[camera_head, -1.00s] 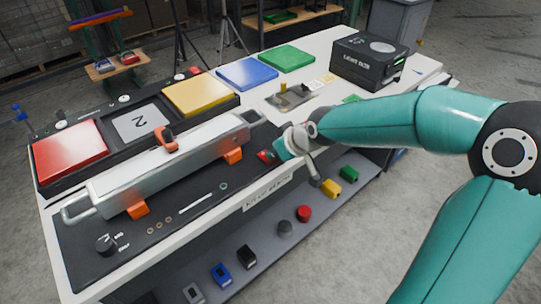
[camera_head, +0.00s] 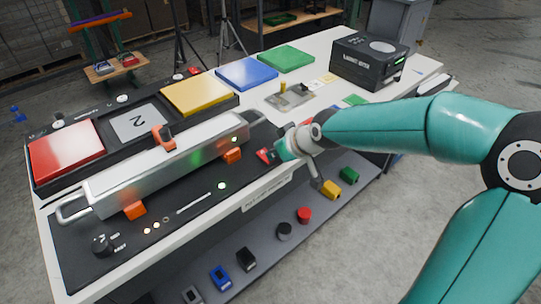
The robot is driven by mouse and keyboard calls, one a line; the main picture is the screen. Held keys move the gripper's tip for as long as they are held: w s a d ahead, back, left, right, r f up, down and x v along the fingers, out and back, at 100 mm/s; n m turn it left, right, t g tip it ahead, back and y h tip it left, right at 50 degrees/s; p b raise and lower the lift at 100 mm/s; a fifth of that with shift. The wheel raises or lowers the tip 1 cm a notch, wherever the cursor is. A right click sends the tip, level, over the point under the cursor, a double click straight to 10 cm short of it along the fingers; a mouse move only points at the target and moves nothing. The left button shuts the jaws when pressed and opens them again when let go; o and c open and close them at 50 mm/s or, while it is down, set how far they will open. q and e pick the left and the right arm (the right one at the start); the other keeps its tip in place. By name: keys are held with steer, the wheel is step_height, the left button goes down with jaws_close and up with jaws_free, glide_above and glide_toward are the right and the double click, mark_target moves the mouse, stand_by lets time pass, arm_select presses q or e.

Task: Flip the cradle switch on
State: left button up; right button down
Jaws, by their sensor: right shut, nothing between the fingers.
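The cradle's long black panel (camera_head: 205,207) lies along the front of the bench. The red switch (camera_head: 265,156) is at the panel's right end, partly hidden by my right gripper (camera_head: 284,150). The gripper is shut and empty, with its tip beside or touching the switch; I cannot tell which. Several small lamps (camera_head: 157,225) near the left end glow pale amber. A silver case (camera_head: 180,160) with end handles rests in orange holders (camera_head: 134,210). My left gripper is out of view.
A black knob (camera_head: 102,245) stands at the panel's left end. Red (camera_head: 66,150), yellow (camera_head: 199,95), blue (camera_head: 246,73) and green (camera_head: 286,58) plates lie behind. A black box (camera_head: 368,60) stands at the back right. Several small coloured parts sit on the lower shelf (camera_head: 290,250).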

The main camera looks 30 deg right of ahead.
steer(key=shift+r, duration=0.6)
steer(key=shift+r+p, duration=0.2)
steer(key=shift+p, duration=0.15)
step_height(320, 180, up, 4)
steer(key=shift+s+f+p, duration=0.15)
steer(key=shift+p, duration=1.1)
steer(key=s+f+b+v, duration=0.1)
steer(key=v, duration=0.8)
steer(key=shift+s, duration=0.6)
steer(key=shift+d, duration=0.1)
